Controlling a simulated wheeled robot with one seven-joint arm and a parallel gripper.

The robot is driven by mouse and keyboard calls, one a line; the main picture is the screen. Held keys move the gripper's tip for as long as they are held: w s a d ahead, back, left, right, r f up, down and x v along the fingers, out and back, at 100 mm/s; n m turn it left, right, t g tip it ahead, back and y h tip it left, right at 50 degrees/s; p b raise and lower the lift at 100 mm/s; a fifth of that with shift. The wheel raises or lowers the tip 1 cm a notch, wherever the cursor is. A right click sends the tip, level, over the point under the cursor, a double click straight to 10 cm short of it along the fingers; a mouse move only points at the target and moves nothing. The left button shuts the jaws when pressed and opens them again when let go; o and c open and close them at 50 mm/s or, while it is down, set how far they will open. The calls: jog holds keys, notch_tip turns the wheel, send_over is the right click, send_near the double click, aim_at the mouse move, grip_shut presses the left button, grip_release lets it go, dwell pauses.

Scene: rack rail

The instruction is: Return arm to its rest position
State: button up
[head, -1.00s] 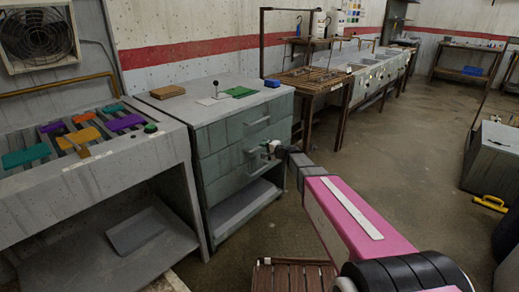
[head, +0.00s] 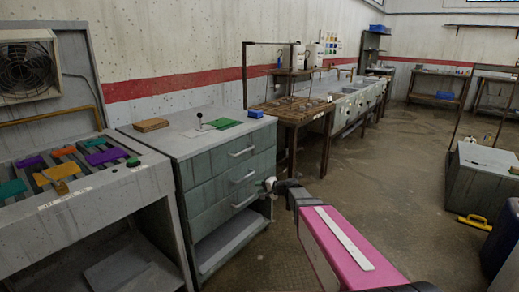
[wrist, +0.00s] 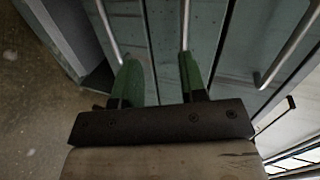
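My gripper (head: 268,184) is in front of the grey-green drawer cabinet (head: 208,167), near the right ends of its drawer handles in the head view. The pink link of my arm reaches to it from the lower right. In the wrist view the two green fingers of my gripper (wrist: 158,68) stand apart with nothing held between them. The drawer fronts and metal handles (wrist: 186,25) lie beyond the fingertips. The drawers look closed. Whether a fingertip touches a handle cannot be told.
A grey bench (head: 100,202) with coloured pieces stands at the left. A wooden table (head: 300,112) and sinks (head: 352,98) line the wall. A grey box (head: 482,185) and a yellow handle-like item (head: 473,221) are at the right. Floor (head: 400,170) between is open.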

jog(key=s+d+f+n+g+h, duration=0.3)
jog(key=s+d+h, duration=0.3)
jog(key=s+d, duration=0.3)
jog(key=s+d+f+n+g+h, duration=0.3)
jog(key=s+d, duration=0.7)
jog(key=s, duration=0.7)
jog(key=f+g+h, duration=0.1)
jog(key=g+h, duration=0.1)
jog(key=shift+f+h, duration=0.35)
jog(key=shift+h, duration=0.05)
